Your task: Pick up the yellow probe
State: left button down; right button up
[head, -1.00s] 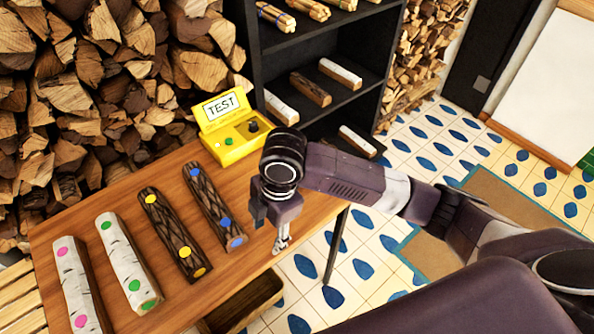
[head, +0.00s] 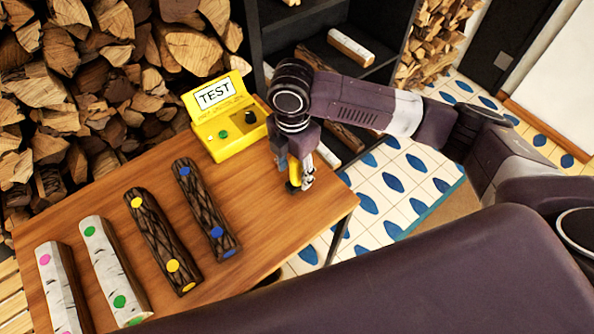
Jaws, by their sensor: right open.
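A small yellow piece, which looks like the yellow probe (head: 294,173), shows at the fingers of my right gripper (head: 299,187), near the right end of the wooden table. Much of it is hidden by the fingers, so I cannot tell whether they touch it. My right gripper is open and points down around or beside this piece. My left gripper is not in view.
A yellow tester box (head: 225,148) with a TEST sign stands left of my right gripper. Several logs with coloured dots, such as the blue-dotted one (head: 205,208), lie on the wooden table (head: 255,205). A black shelf (head: 285,38) stands behind.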

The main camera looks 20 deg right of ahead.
aim_at(297, 180)
jog(key=f, duration=0.2)
jog(key=d+f+p, duration=0.1)
jog(key=f, duration=0.1)
jog(key=shift+w, duration=0.15)
jog(key=shift+a+f, duration=0.1)
jog(key=shift+f, duration=0.6)
jog(key=c, duration=0.8)
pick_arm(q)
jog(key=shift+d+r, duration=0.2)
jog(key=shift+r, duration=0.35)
pick_arm(e)
grip_shut()
